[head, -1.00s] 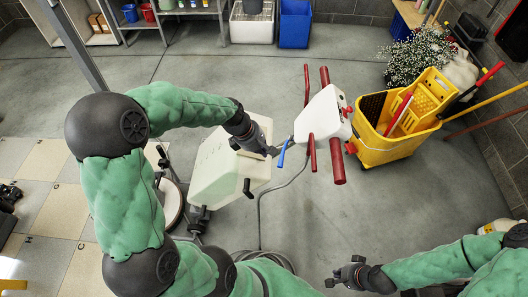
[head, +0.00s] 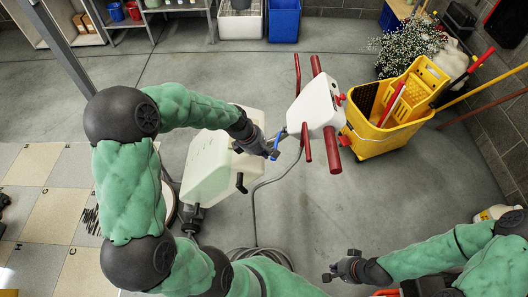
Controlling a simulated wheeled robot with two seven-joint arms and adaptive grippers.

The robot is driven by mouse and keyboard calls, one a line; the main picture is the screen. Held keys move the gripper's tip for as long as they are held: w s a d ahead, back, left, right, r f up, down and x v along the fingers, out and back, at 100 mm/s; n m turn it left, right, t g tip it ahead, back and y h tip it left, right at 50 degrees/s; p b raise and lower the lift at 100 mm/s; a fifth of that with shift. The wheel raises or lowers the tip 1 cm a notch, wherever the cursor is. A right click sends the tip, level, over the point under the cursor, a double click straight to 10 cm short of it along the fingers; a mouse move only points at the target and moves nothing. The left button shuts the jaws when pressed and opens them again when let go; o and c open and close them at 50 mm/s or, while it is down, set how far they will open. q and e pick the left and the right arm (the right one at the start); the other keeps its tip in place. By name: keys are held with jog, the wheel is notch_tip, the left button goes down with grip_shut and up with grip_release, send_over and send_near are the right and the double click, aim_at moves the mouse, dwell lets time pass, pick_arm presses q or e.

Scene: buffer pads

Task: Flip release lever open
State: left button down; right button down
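The blue release lever (head: 279,138) hangs at the left of the white handle head (head: 318,106) of a floor machine, which has red grips. My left gripper (head: 270,154) is at the lever, its fingers overlapping the lever's lower part. Whether they close on it or only touch it cannot be told. The machine's pale tank (head: 215,165) sits below and left of my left gripper. My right gripper (head: 338,266) is away from the machine at the lower right, empty, with its fingers apart.
A yellow mop bucket (head: 372,140) with mop handles stands just right of the handle head. A grey hose (head: 258,205) runs down to the floor. A blue bin (head: 284,20) stands at the back. The grey floor right of the hose is clear.

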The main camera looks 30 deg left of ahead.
aim_at(276, 146)
pick_arm(q)
jog(key=d+r+n+g+p, duration=0.1)
jog(key=p, duration=0.4)
jog(key=d+r+n+h+p, duration=0.1)
jog(key=r+p, duration=0.1)
jog(key=p, duration=0.3)
jog(key=d+r+n+g+p, duration=0.1)
jog(key=n+p, duration=0.1)
jog(key=p, duration=0.4)
jog(key=shift+w+r+g, duration=0.15)
jog(key=shift+w+g, duration=0.15)
jog(key=shift+w, duration=0.05)
jog(key=shift+w+d+r+n+h+p, duration=0.35)
jog(key=shift+n+p, duration=0.35)
jog(key=shift+p, duration=0.6)
jog(key=shift+r, duration=0.1)
jog(key=p+v, duration=0.8)
jog(key=v, duration=0.1)
jog(key=shift+r, duration=0.3)
jog(key=shift+s+a, duration=0.1)
